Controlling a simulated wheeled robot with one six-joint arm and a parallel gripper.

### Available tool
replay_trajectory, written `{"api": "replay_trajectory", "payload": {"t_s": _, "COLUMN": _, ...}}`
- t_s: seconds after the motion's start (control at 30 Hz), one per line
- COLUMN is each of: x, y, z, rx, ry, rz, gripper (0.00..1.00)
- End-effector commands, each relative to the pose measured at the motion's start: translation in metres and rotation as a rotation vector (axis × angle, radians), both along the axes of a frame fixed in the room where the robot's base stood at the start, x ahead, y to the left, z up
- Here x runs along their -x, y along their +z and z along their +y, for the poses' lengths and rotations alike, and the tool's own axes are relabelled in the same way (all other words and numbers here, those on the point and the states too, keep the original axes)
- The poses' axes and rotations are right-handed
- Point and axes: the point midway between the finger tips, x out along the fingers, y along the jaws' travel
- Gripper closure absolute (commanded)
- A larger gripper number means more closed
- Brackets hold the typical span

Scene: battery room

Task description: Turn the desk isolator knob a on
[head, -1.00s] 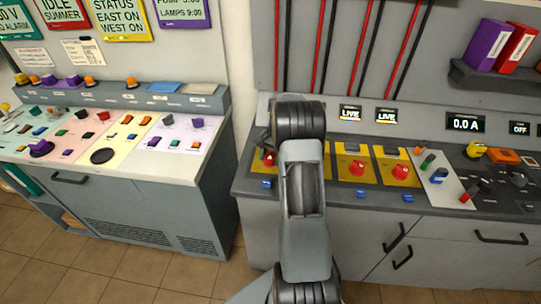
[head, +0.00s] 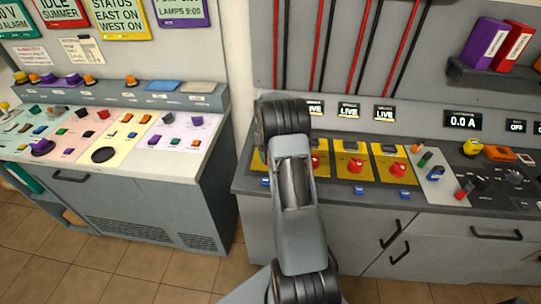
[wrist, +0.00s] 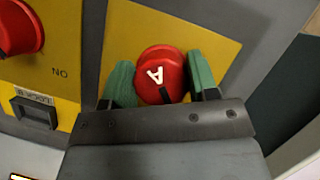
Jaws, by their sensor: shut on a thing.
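The red knob (wrist: 160,62) marked with a white A sits on a yellow plate (wrist: 207,45) in the wrist view. The green fingers of my gripper (wrist: 161,78) stand on either side of it and are shut on it. A dark mark shows on the knob's near edge, and the letter looks turned. In the head view my arm covers this knob and my gripper.
In the head view, several more red knobs (head: 355,166) on yellow plates line the desk to the right, below screens reading LIVE (head: 348,110). In the wrist view a neighbouring red knob (wrist: 18,28) is close at the left, above a small label and dark window (wrist: 35,112).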

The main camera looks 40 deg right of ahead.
Motion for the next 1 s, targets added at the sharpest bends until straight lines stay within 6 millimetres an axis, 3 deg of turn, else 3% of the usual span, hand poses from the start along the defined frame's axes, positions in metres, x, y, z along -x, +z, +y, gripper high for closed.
{"api": "replay_trajectory", "payload": {"t_s": 0.3, "x": -0.0003, "y": 0.0005, "z": -0.0005, "rx": 0.001, "ry": 0.099, "rz": -0.003, "gripper": 0.7}}
{"api": "replay_trajectory", "payload": {"t_s": 0.83, "x": -0.0003, "y": 0.0003, "z": -0.0005, "rx": 0.0, "ry": 0.119, "rz": -0.003, "gripper": 0.7}}
{"api": "replay_trajectory", "payload": {"t_s": 0.87, "x": -0.0003, "y": 0.0003, "z": -0.0005, "rx": 0.0, "ry": 0.119, "rz": -0.003, "gripper": 0.44}}
{"api": "replay_trajectory", "payload": {"t_s": 1.0, "x": -0.0002, "y": 0.0003, "z": -0.0004, "rx": 0.0, "ry": 0.118, "rz": -0.002, "gripper": 0.31}}
